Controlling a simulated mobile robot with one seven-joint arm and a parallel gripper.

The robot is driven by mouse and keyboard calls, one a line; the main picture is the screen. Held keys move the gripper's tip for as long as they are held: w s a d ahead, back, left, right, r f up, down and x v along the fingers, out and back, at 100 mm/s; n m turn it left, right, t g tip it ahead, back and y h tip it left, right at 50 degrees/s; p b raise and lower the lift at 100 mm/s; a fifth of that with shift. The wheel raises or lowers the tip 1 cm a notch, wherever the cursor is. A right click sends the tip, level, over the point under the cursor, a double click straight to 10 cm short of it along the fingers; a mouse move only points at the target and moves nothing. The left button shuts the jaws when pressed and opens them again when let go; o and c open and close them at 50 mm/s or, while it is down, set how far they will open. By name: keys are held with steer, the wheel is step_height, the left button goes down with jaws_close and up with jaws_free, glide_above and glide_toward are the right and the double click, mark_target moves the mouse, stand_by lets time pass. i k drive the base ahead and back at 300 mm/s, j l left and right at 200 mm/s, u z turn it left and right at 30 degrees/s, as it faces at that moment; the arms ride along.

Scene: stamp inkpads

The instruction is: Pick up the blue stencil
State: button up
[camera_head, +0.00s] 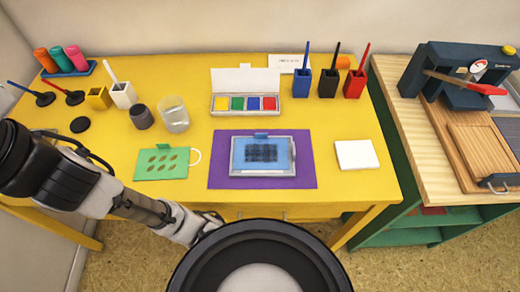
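The blue stencil (262,152) lies flat in a light grey frame (262,174) on a purple mat (220,176), at the middle front of the yellow table. It is a blue sheet with a dark grid-like pattern and a small blue tab at its far edge. My arm comes in from the left, and my gripper end (207,224) is low at the table's front edge, left of and nearer than the mat. It is apart from the stencil. The fingers are too small and partly hidden to read.
A green stencil (145,165) with leaf-shaped holes and a white loop lies left of the mat. A white pad (357,155) lies right. Behind stand an open ink palette (246,118), a glass (174,117) and brush holders (328,85). A press (460,75) stands on the wooden bench.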

mark_target(261, 153)
steer(key=l+u, duration=0.15)
steer(key=l, duration=0.3)
steer(key=k+l+u, duration=0.1)
steer(key=l, duration=0.35)
steer(key=k+l+u, duration=0.15)
steer(key=l, duration=0.3)
steer(key=i+l+u, duration=0.2)
steer(key=l, duration=0.35)
steer(key=i+l, duration=0.15)
steer(key=l, duration=0.15)
steer(key=u, duration=0.05)
